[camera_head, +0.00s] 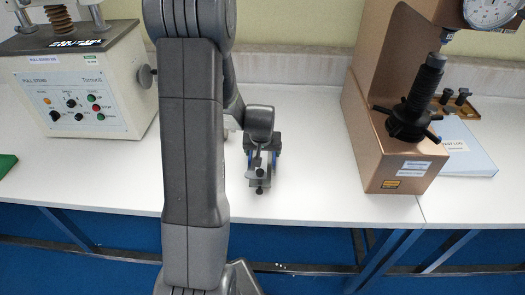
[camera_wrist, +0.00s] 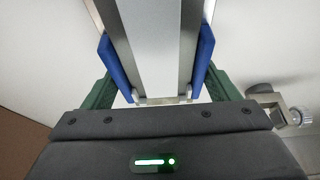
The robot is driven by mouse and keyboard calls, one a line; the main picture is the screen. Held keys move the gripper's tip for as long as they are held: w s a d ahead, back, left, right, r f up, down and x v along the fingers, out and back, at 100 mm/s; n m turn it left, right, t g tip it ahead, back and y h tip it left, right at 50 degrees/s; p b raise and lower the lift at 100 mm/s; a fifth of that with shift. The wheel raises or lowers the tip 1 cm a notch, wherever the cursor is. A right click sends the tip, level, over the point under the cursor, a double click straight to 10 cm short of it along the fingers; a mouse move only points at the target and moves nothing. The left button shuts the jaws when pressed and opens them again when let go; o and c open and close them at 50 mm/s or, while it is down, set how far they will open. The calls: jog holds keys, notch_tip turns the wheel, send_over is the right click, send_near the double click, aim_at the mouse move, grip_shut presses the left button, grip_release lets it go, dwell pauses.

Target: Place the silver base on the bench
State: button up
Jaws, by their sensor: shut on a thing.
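The silver base (camera_wrist: 156,45) is a long grey metal piece with a lighter flat middle and darker side strips, running away from me in the wrist view. My gripper (camera_wrist: 159,70) is shut on it, with a blue pad against each side and green fingers behind. In the head view my gripper (camera_head: 262,157) is over the white bench (camera_head: 310,150), between the two machines. The base is small and mostly hidden there by my gripper and arm. I cannot tell whether it touches the bench.
A grey control-panel machine (camera_head: 78,85) stands at the left. A copper-coloured hardness tester (camera_head: 390,160) stands right of my gripper. Bare bench lies between gripper and tester.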

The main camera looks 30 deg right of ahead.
jog(key=o, duration=1.3)
jog(key=shift+f, duration=0.1)
jog(key=shift+o, duration=0.2)
jog(key=shift+s+r, duration=0.1)
jog(key=shift+r, duration=0.4)
jog(key=v, duration=1.1)
jog(key=shift+s+a, duration=0.1)
jog(key=shift+a, duration=0.05)
